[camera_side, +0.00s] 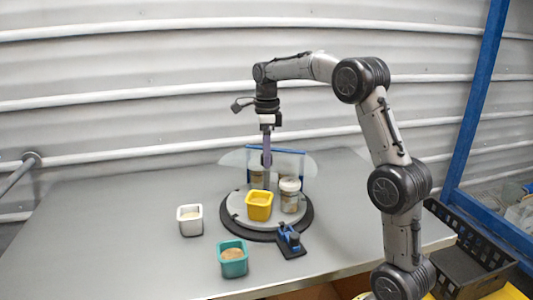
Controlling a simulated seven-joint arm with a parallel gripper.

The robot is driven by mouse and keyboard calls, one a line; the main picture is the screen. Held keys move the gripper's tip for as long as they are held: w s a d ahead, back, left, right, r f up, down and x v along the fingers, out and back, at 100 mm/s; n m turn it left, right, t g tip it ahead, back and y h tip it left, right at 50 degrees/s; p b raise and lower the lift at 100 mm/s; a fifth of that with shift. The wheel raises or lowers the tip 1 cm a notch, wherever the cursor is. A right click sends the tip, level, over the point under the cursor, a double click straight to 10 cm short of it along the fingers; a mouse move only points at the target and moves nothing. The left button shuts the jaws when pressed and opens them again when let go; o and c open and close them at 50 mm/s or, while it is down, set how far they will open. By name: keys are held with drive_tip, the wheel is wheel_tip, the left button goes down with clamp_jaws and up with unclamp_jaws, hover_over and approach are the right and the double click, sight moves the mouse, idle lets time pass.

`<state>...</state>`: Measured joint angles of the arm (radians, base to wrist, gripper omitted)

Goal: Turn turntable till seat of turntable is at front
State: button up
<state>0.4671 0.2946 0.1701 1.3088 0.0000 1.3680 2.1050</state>
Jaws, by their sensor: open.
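The turntable (236,210) is a round grey disc on a dark base near the middle of the table. A yellow square cup (259,206) with tan contents stands on its front part. A white-lidded jar (289,196) stands on its right part, and another jar (257,176) shows behind. An upright blue-framed clear panel (290,163) rises at the back of the disc. I cannot make out which spot is the turntable's seat. My gripper (267,172) is open and points down over the back of the disc, near the panel; whether it touches anything is unclear.
A white cup (190,220) stands left of the turntable and a teal cup (233,260) in front, both with contents. A blue device on a black plate (291,243) sits at the turntable's front right. A black crate (464,255) is at far right. The table's left side is clear.

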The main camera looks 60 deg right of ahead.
drive_tip(key=m, duration=0.7)
drive_tip(key=shift+m, duration=0.3)
drive_tip(key=c, duration=0.9)
